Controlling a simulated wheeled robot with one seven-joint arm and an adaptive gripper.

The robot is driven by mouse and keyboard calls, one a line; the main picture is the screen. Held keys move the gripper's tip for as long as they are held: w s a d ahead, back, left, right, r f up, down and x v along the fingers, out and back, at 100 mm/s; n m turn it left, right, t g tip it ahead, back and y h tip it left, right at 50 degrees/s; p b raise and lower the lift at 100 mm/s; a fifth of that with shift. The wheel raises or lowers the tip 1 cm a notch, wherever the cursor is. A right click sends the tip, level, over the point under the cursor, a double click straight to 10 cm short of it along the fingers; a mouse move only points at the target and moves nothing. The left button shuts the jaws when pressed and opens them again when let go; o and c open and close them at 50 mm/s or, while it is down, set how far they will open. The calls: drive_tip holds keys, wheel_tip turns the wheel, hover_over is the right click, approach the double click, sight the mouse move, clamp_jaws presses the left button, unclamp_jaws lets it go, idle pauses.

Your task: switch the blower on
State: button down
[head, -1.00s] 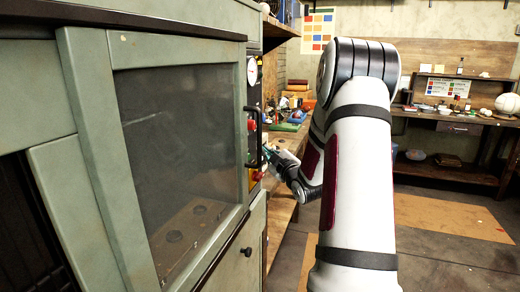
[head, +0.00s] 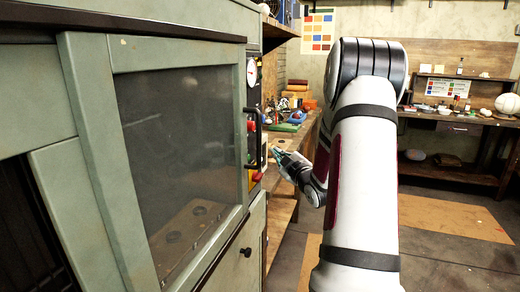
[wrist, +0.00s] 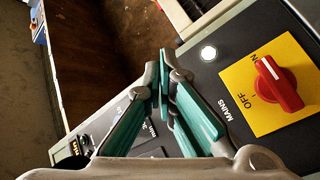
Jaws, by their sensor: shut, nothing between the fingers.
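The blower's own switch cannot be picked out by a label. The control panel (wrist: 208,78) fills the right of the wrist view. On it a red rotary knob (wrist: 279,85) sits on a yellow plate (wrist: 240,90) marked MAINS, OFF and ON; its white line points to the ON side. A white lamp (wrist: 208,53) beside it glows. My gripper (wrist: 160,70) is shut and empty, its teal fingers in front of the panel, left of the knob. In the head view my gripper (head: 276,152) is just right of the panel, apparently apart from it.
The green cabinet (head: 85,150) with a window (head: 180,150) and a black door handle (head: 254,138) stands at left. A gauge (head: 251,76) tops its panel. A cluttered bench (head: 306,135) lies behind my arm. Floor at right is open.

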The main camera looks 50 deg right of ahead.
drive_tip(key=shift+s+d, duration=0.25)
drive_tip(key=shift+s, duration=0.4)
drive_tip(key=shift+s+d, duration=0.25)
drive_tip(key=shift+s, duration=0.4)
drive_tip(key=shift+s+d, duration=0.25)
drive_tip(key=shift+s, duration=0.4)
